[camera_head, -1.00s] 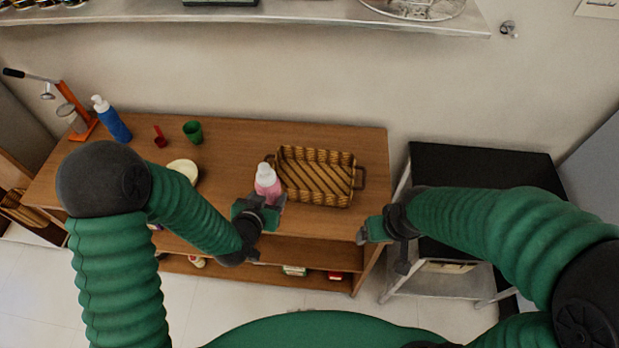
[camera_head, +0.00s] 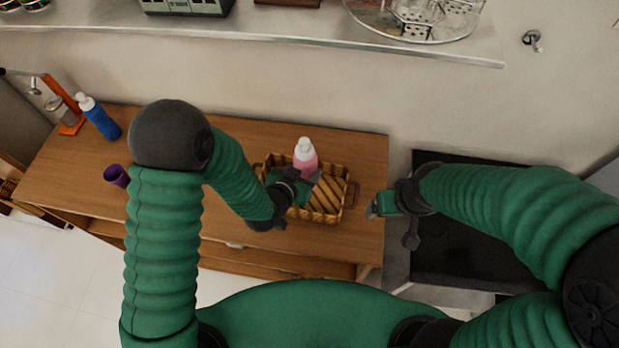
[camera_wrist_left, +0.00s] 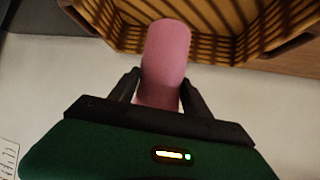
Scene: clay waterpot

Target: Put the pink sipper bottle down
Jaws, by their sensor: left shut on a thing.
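The pink sipper bottle (camera_head: 305,158) with a white top is upright in my left gripper (camera_head: 302,186), in front of or over the wicker basket. In the left wrist view the pink bottle (camera_wrist_left: 166,62) sits between the two dark fingers of the left gripper (camera_wrist_left: 159,88), which are shut on it. The wicker basket (camera_head: 333,200) shows behind and around it, and its slatted side (camera_wrist_left: 225,25) fills the top of the wrist view. Whether the bottle touches the basket cannot be told. My right gripper (camera_head: 378,206) is right of the basket, apart from it; its jaw gap is unclear.
The wooden table (camera_head: 240,130) holds a blue bottle (camera_head: 100,118) and a purple cup (camera_head: 117,175) on the left. A black-topped stand (camera_head: 450,250) is at the right. A shelf (camera_head: 280,37) runs above.

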